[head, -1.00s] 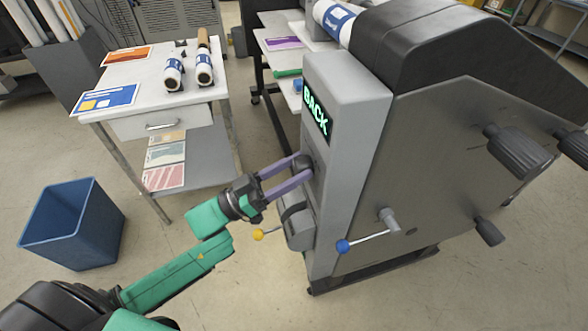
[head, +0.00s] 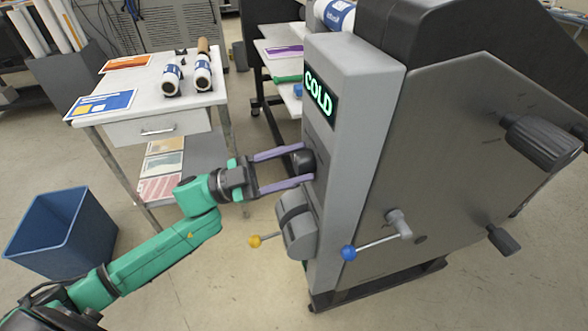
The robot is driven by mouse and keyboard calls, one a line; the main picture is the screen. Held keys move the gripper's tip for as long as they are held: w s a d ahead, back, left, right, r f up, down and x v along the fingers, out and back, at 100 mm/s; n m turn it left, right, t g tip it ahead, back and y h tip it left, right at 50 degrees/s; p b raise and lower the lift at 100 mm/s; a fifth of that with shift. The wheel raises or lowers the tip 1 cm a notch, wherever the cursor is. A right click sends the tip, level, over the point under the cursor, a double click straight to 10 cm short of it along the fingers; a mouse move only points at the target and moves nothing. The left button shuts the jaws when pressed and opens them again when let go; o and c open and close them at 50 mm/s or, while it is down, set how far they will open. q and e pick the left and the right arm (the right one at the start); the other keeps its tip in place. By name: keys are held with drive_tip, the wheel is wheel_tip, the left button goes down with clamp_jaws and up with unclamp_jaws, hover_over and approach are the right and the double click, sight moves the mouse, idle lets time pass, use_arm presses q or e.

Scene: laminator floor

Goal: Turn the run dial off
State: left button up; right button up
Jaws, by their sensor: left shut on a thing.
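The run dial, a dark round knob (head: 302,157), sits on the narrow front panel of the grey laminator (head: 345,120). A display (head: 319,96) above it reads "COLD" in green letters. My left gripper (head: 296,165) has its two purple fingers around the knob, one above and one below, and is shut on it. The dial's marks are too small or hidden to read. My right gripper is not in view.
A yellow-tipped lever (head: 255,241) and a blue-tipped lever (head: 348,253) stick out below the dial. A white side table (head: 140,88) with rolls and prints stands behind at left. A blue bin (head: 62,232) stands on the floor, left.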

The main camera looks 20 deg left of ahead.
use_arm(q)
drive_tip(key=shift+m, duration=0.4)
drive_tip(key=o, duration=1.4)
drive_tip(key=shift+a, duration=0.1)
drive_tip(key=shift+a+f+b, duration=0.25)
drive_tip(key=shift+b, duration=0.1)
drive_tip(key=b+v, duration=0.3)
drive_tip(key=v, duration=1)
drive_tip(key=shift+s+a+b, duration=0.15)
drive_tip(key=shift+a+b, duration=0.2)
drive_tip(key=shift+a, duration=0.05)
